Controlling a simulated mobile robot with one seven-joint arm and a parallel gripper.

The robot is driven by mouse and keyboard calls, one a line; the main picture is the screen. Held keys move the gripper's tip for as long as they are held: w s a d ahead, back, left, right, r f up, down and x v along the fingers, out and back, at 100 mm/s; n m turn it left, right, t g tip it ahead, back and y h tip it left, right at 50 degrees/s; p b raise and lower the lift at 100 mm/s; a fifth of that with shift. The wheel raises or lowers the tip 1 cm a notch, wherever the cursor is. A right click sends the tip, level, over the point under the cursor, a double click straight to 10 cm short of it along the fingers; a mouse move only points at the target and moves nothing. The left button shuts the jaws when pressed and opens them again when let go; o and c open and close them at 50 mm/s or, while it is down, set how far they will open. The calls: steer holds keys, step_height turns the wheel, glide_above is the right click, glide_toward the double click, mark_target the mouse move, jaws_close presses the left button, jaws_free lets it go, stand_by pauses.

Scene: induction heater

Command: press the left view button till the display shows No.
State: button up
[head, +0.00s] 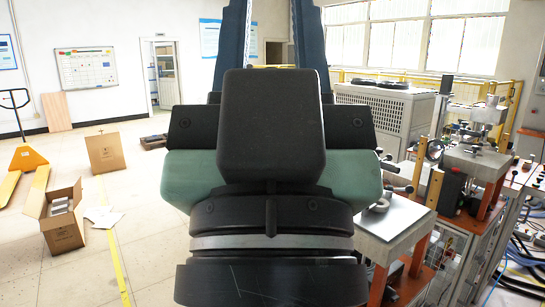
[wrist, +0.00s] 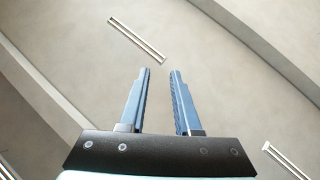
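My gripper (wrist: 161,72) points up toward the ceiling in the wrist view. Its two blue fingers are apart with nothing between them. In the head view my gripper (head: 270,35) rises past the top edge, and my arm fills the middle of the picture. I cannot make out the left view button or the display in either view. I cannot tell which machine is the induction heater.
A white vented cabinet (head: 388,117) and a metal-topped workbench (head: 398,217) stand on the right, with further equipment (head: 478,160) beyond. Cables (head: 520,262) lie at lower right. On the left are an open carton (head: 62,232) and a yellow pallet jack (head: 27,158).

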jaws_close()
stand_by(1.1)
